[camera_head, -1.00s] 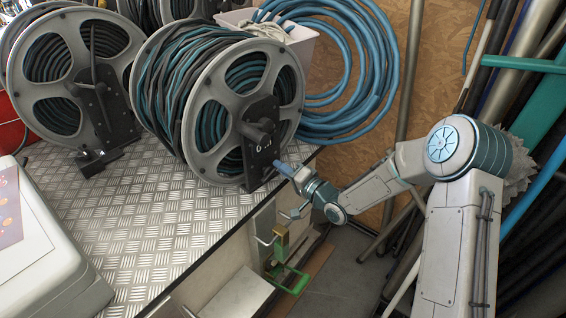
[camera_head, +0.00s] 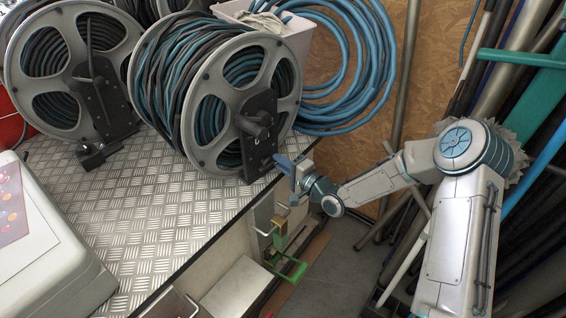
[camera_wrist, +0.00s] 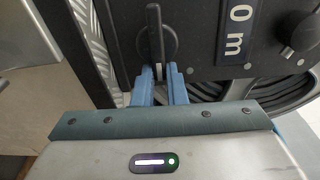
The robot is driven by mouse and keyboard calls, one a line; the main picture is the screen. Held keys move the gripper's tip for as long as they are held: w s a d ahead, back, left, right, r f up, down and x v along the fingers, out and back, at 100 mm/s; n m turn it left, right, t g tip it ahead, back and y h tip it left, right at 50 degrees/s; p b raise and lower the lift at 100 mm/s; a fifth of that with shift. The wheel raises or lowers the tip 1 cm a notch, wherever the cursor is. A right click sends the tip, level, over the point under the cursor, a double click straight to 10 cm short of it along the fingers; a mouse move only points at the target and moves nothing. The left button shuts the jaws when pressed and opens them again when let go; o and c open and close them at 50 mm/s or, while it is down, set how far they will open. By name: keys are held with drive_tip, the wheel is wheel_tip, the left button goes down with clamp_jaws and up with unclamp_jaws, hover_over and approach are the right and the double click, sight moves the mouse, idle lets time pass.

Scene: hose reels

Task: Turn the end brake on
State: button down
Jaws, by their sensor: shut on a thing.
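The nearest hose reel (camera_head: 225,75) stands at the table's edge, wound with black and teal hose. Its black end bracket (camera_head: 262,128) faces my arm. In the wrist view a dark brake lever (camera_wrist: 154,35) stands roughly upright on a round boss on the black end plate (camera_wrist: 198,72). My gripper (camera_head: 281,164) is at the foot of the bracket. In the wrist view its two blue fingers (camera_wrist: 161,78) are shut on the lower end of the lever, one on each side. The fingers partly hide that end. The lever is too small to make out in the head view.
A dark knob (camera_wrist: 300,34) and a white-on-dark label (camera_wrist: 238,24) sit right of the lever. Another reel (camera_head: 70,75) stands to the left. A green-framed item (camera_head: 287,268) is below the table edge. Poles and pipes (camera_head: 500,90) crowd the right.

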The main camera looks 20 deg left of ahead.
drive_tip(key=shift+s+a+f, duration=0.2)
drive_tip(key=shift+s+a, duration=0.05)
drive_tip(key=shift+s, duration=0.15)
drive_tip(key=c, duration=1.5)
unclamp_jaws()
drive_tip(key=shift+o, duration=0.2)
drive_tip(key=shift+a+r, duration=0.1)
drive_tip(key=shift+w+d, duration=0.25)
drive_tip(key=shift+d, duration=0.1)
drive_tip(key=v, duration=1.3)
drive_tip(key=shift+s+d, duration=0.25)
